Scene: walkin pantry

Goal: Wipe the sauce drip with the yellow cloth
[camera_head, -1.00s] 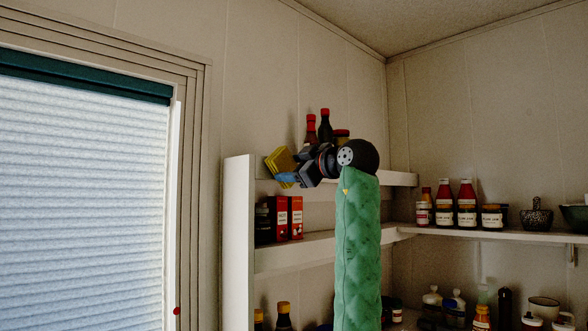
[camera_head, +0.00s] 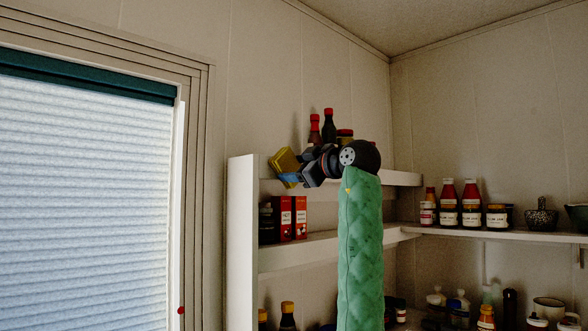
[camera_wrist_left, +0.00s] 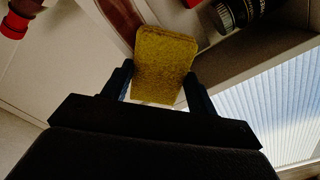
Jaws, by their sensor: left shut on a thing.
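The yellow cloth (camera_head: 284,160) is a small folded pad, held up in front of the white shelf unit near its upper shelf. My left gripper (camera_head: 292,178) is shut on it. In the left wrist view the cloth (camera_wrist_left: 165,60) sits between the two fingers (camera_wrist_left: 158,88), its free end sticking out beyond them. A small red spot (camera_head: 180,310), which looks like the sauce drip, is low on the right edge of the window frame. It is well below and left of the cloth, and apart from it. My right gripper is not in view.
The shelf unit's white side panel (camera_head: 242,245) stands between the window blind (camera_head: 85,205) and the shelves. Red-capped bottles (camera_head: 328,126) stand behind my wrist; red boxes (camera_head: 293,218) sit one shelf lower. Jars and bottles (camera_head: 460,204) line the right shelf. Bare wall lies above.

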